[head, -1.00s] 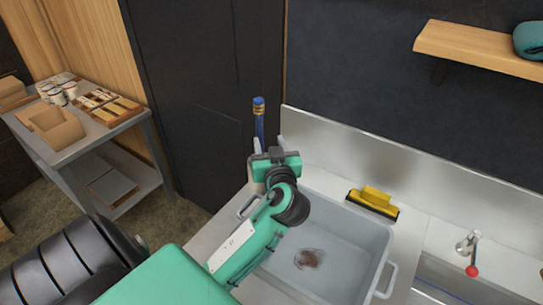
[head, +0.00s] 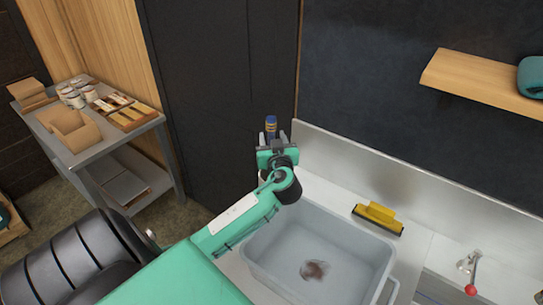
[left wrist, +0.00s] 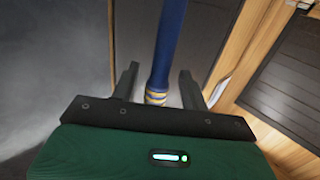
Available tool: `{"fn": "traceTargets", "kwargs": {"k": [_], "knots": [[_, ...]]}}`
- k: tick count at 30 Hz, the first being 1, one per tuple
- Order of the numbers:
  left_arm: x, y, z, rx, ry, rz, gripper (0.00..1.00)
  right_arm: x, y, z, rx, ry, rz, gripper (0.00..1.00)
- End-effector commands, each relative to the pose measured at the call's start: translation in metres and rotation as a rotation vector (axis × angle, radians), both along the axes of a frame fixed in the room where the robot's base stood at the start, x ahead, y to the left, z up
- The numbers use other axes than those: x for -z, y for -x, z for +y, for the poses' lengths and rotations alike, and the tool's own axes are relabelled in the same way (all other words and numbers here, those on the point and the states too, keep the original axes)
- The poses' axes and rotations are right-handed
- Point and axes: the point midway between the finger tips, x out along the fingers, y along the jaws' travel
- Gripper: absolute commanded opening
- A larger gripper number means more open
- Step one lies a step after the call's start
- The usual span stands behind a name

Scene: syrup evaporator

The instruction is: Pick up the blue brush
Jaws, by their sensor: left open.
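The blue brush (head: 271,124) stands upright at the back left of the counter, with a blue handle and yellow bands. Only its upper part shows in the head view, above my left gripper (head: 274,140). In the left wrist view the blue brush handle (left wrist: 168,45) runs down between the two dark fingers of my left gripper (left wrist: 157,88), which are apart with gaps on both sides. The lower end of the brush is hidden behind the gripper body. My right gripper is not in view.
A grey basin (head: 385,262) with a brown stain in it sits on the counter to the right. A yellow-and-black scraper (head: 378,217) lies behind it. A red-knobbed tap (head: 470,289) is at the right. A cart (head: 165,160) with cups and boxes stands at the left.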

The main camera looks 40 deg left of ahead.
Motion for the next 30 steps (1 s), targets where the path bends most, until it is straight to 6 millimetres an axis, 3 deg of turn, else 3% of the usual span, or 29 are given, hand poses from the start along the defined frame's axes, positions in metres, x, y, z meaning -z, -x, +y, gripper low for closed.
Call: {"fn": "traceTargets", "kwargs": {"k": [4,14,15,22,30], "knots": [[-0.003,-0.011,0.014,0.000,-0.003,0.000,0.45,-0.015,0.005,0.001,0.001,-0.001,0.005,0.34],[0.001,-0.016,0.020,0.001,0.001,-0.001,0.45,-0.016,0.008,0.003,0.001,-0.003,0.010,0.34],[0.001,-0.016,0.020,0.001,0.001,-0.001,0.43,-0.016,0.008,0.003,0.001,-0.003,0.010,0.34],[0.001,-0.016,0.020,0.001,0.000,0.000,0.00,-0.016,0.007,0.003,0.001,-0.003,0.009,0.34],[0.000,-0.016,0.020,0.001,0.000,-0.001,0.00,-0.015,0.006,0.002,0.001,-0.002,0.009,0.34]]}}
